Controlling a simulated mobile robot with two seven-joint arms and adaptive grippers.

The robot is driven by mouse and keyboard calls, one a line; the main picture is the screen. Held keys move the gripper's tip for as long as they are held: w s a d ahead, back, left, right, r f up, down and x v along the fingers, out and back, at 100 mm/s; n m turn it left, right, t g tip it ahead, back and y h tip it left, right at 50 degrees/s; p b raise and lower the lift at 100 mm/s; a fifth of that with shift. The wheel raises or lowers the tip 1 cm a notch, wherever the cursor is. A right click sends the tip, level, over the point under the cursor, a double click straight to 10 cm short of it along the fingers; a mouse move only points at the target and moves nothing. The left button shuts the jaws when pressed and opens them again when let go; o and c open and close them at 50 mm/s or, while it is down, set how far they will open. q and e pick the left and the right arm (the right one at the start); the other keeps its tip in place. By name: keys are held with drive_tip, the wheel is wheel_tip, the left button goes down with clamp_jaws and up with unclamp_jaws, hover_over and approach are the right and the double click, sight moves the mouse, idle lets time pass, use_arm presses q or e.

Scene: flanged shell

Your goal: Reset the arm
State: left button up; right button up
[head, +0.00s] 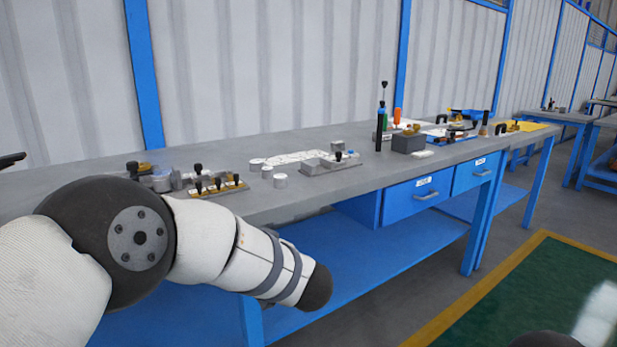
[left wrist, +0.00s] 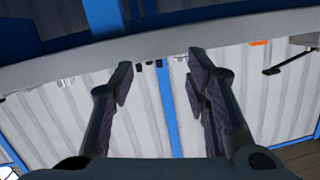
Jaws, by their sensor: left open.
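My white and black left arm (head: 205,238) comes in from the left in the head view. It crosses in front of the workbench's near edge. In the left wrist view my left gripper (left wrist: 160,78) has its two dark fingers spread well apart, with nothing between them but the background of wall panels and a blue post. A dark tip at the left edge of the head view is too small a part to identify. My right gripper is not in either view.
The grey workbench (head: 345,184) carries metal parts, a fixture with black knobs (head: 217,188), white cylinders (head: 280,181) and a dark grey box (head: 408,143). Blue drawers (head: 417,196) sit under it. Green floor (head: 540,295) with a yellow border is open at right.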

use_arm(q)
drive_tip(key=s+a+f+m+g+h+p, duration=0.1)
drive_tip(key=s+f+m+h, duration=0.2)
drive_tip(key=s+f, duration=0.45)
drive_tip(key=s+a+f+m+g+h+p, duration=0.1)
drive_tip(key=s+a+f+m+h, duration=0.3)
drive_tip(key=f, duration=0.7)
drive_tip(key=s+f+g+h+p, duration=0.1)
drive_tip(key=s+f+g, duration=0.15)
drive_tip(key=s, duration=0.45)
drive_tip(key=s+f+g, duration=0.1)
drive_tip(key=s+f, duration=0.3)
drive_tip(key=s, duration=0.4)
drive_tip(key=s+a+r+n+g+h+p, duration=0.1)
drive_tip(key=s+g, duration=0.8)
drive_tip(key=s, duration=2.3)
drive_tip(key=shift+a+r+h+p, duration=0.4)
drive_tip(key=shift+a+h, duration=0.2)
drive_tip(key=shift+a, duration=0.4)
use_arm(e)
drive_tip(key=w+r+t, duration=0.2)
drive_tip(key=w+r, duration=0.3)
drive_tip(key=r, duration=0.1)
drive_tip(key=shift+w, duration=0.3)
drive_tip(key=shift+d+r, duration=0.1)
